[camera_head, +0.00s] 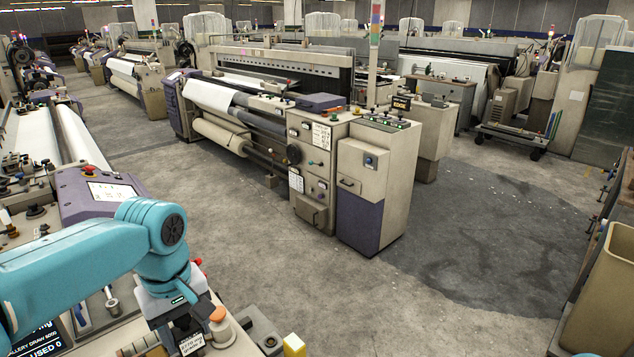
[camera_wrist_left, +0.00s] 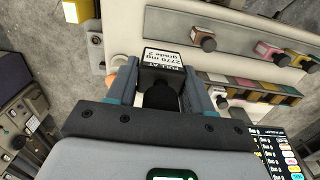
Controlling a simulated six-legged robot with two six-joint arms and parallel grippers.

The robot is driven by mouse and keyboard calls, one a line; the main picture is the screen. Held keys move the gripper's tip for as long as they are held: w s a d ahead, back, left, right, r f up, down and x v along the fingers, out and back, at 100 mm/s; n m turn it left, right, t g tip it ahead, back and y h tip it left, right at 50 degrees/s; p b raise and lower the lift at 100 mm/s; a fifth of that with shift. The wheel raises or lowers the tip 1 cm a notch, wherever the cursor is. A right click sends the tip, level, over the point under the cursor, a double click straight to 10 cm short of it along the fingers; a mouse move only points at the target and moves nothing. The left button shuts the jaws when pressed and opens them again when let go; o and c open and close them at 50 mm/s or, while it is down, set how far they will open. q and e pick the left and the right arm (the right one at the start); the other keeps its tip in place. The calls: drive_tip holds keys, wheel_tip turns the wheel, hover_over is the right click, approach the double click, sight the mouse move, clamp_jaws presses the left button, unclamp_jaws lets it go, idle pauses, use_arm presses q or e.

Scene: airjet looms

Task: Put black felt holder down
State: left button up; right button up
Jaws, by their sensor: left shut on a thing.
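The black felt holder (camera_wrist_left: 163,70) is a small black block with a white printed label. My left gripper (camera_wrist_left: 161,82) is shut on it, with one blue-grey finger on each side. In the head view the left gripper (camera_head: 186,328) points down over the near machine's top, and the labelled holder (camera_head: 192,344) shows at its tip near the bottom edge. Whether the holder touches the surface below cannot be told. My right gripper is not in view.
In the wrist view a pale panel (camera_wrist_left: 125,25) bears rows of coloured blocks with dark knobs (camera_wrist_left: 270,50). In the head view an orange-topped spool (camera_head: 219,324) stands right beside the gripper, and a yellow block (camera_head: 293,345) is further right. Bare floor (camera_head: 250,240) lies beyond.

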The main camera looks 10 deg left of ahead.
use_arm(q)
drive_tip(key=d+f+m, duration=0.2)
drive_tip(key=f, duration=0.3)
drive_tip(key=w+d+f+m, duration=0.1)
drive_tip(key=d+f+m, duration=0.1)
drive_tip(key=f, duration=0.3)
drive_tip(key=w+d+f+m, duration=0.1)
drive_tip(key=d+f+m, duration=0.1)
drive_tip(key=f+m, duration=0.2)
drive_tip(key=shift+d+f, duration=0.3)
drive_tip(key=shift+f, duration=0.3)
drive_tip(key=shift+w+d+r+m, duration=0.15)
drive_tip(key=shift+w+m, duration=0.3)
drive_tip(key=shift+m, duration=0.25)
